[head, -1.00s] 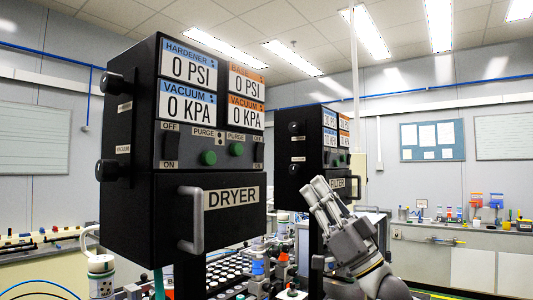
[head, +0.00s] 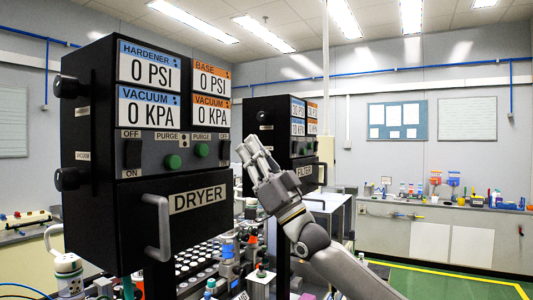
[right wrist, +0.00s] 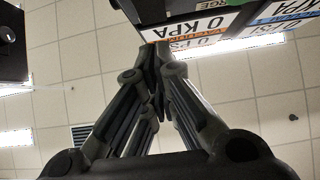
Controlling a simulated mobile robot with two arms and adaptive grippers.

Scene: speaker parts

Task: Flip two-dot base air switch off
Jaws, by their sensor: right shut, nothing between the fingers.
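The near black dryer unit (head: 92,200) has white, blue and orange readouts; its labels carry small dots that look like two. Its base-side switch (head: 225,151) is a dark rocker at the right end of the grey panel, below an OFF label. I cannot tell which way it is tipped. The base readouts (head: 211,79) show 0 PSI and 0 KPA. My right gripper (head: 243,144) is shut and empty, its fingertips just right of that switch; contact is unclear. In the right wrist view the fingers (right wrist: 152,58) converge below the upside-down panel. My left gripper is not in view.
A hardener-side rocker (head: 132,154) and green purge buttons (head: 173,161) share the panel. A grey handle (head: 158,228) sticks out from the dryer door. A similar filter unit (head: 262,112) stands behind my gripper. Vials and small parts crowd the bench below.

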